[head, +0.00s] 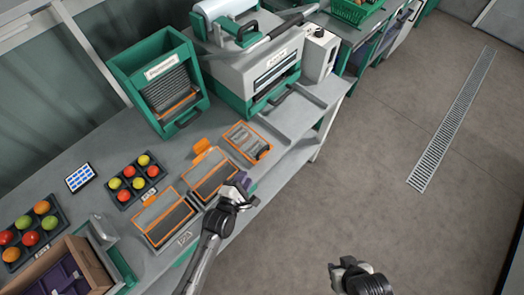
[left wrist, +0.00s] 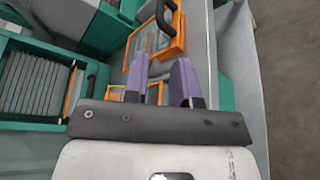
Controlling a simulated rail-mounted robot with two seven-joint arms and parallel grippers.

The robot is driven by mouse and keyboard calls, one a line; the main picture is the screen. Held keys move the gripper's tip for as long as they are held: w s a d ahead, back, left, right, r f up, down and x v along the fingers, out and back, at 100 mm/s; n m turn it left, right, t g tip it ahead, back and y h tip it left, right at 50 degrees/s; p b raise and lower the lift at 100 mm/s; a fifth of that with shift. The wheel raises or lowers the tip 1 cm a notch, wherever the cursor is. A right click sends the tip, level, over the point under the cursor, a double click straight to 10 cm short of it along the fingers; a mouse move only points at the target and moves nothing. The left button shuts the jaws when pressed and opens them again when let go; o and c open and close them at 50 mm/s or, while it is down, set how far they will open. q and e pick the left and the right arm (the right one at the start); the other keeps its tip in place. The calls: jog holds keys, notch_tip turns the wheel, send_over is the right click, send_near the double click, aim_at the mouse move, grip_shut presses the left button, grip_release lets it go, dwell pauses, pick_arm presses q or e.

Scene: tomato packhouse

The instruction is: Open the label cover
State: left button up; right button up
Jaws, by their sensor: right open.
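Several orange-framed boxes stand in a row on the bench. The far one (head: 247,142) looks shut under a see-through cover; I cannot tell for sure that this is the label cover. An orange-framed box with a dark handle, likely the same one, shows in the left wrist view (left wrist: 155,42). The middle box (head: 210,178) and near box (head: 163,218) show dark slatted insides. My left gripper (head: 246,183), with purple fingers, is at the bench's front edge beside the middle box; the fingers are apart with nothing between them. My right gripper (head: 336,272) is open and empty over the floor.
A green stand with a grey stack (head: 168,88) and a white-and-green machine (head: 250,70) stand behind. Black trays of fruit (head: 137,178), a small blue-and-white panel (head: 80,177) and a brown carton (head: 95,262) are on the left.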

aim_at(261, 151)
pick_arm(q)
jog(key=b+x, duration=0.2)
jog(key=x, duration=1)
jog(key=shift+w+d+f, duration=0.15)
jog(key=shift+w+d, duration=0.2)
jog(key=shift+w, duration=0.3)
jog(key=c, duration=0.4)
grip_shut()
